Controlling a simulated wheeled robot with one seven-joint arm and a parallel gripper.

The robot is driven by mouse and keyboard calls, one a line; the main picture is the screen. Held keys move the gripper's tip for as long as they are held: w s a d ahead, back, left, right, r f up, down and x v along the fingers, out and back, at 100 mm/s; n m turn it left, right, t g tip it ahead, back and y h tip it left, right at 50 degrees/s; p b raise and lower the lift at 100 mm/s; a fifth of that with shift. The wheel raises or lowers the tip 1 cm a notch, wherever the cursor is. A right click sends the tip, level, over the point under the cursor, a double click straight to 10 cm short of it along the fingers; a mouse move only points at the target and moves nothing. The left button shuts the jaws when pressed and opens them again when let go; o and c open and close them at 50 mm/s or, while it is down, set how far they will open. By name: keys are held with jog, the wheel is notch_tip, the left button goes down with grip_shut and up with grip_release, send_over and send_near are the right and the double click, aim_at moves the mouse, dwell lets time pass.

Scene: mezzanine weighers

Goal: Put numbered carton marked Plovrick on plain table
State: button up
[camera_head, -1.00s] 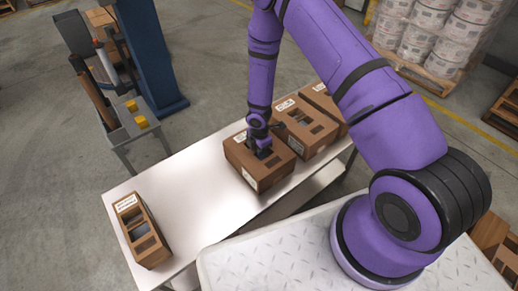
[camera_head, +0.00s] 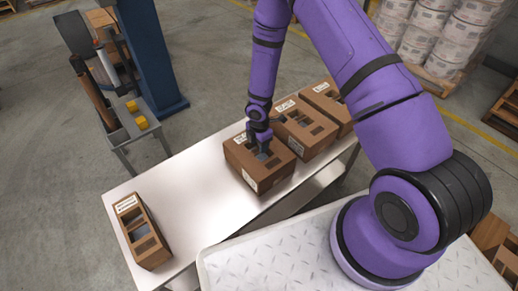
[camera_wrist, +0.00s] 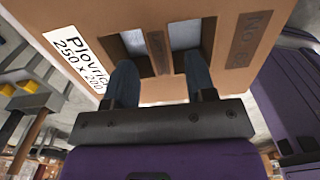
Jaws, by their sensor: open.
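The carton marked Plovrick (camera_head: 268,178) is a brown box with cut-out openings on top. It sits on a long pale table (camera_head: 190,185), nearest of a row of three. In the wrist view, the carton (camera_wrist: 140,20) shows a white label reading "Plovrick 250 x 200" (camera_wrist: 78,58) and two openings side by side. My gripper (camera_head: 260,150) is at the carton's top. In the wrist view, my gripper (camera_wrist: 161,72) has its two fingers spread apart, with tips at the near edges of the openings. I cannot tell how far they reach in. Whether this pale table is the plain table is unclear.
Two more brown cartons (camera_head: 303,133) (camera_head: 328,100) stand behind the Plovrick carton. A narrow labelled carton (camera_head: 142,232) stands at the table's left end. The table between is clear. A grey stand (camera_head: 132,128) and blue column (camera_head: 152,60) are at the left.

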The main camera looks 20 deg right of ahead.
jog(key=s+d+r+m+t+h, duration=0.1)
jog(key=s+d+r+m, duration=0.15)
jog(key=r, duration=1.05)
jog(key=s+d+r+m+t, duration=0.15)
jog(key=r+m, duration=0.25)
jog(key=r, duration=0.9)
jog(key=s+d+r+m+h, duration=0.1)
jog(key=d+r+m, duration=0.25)
jog(key=r, duration=1.05)
jog(key=s+r+m+t+y, duration=0.1)
jog(key=s+r+m, duration=0.4)
jog(key=s, duration=0.7)
jog(key=s+r+m+t+y, duration=0.1)
jog(key=s+r+m, duration=0.5)
jog(key=s+r, duration=0.4)
jog(key=shift+s+m+t, duration=0.3)
jog(key=shift+s+t, duration=0.05)
jog(key=shift+s, duration=0.7)
jog(key=shift+c, duration=0.2)
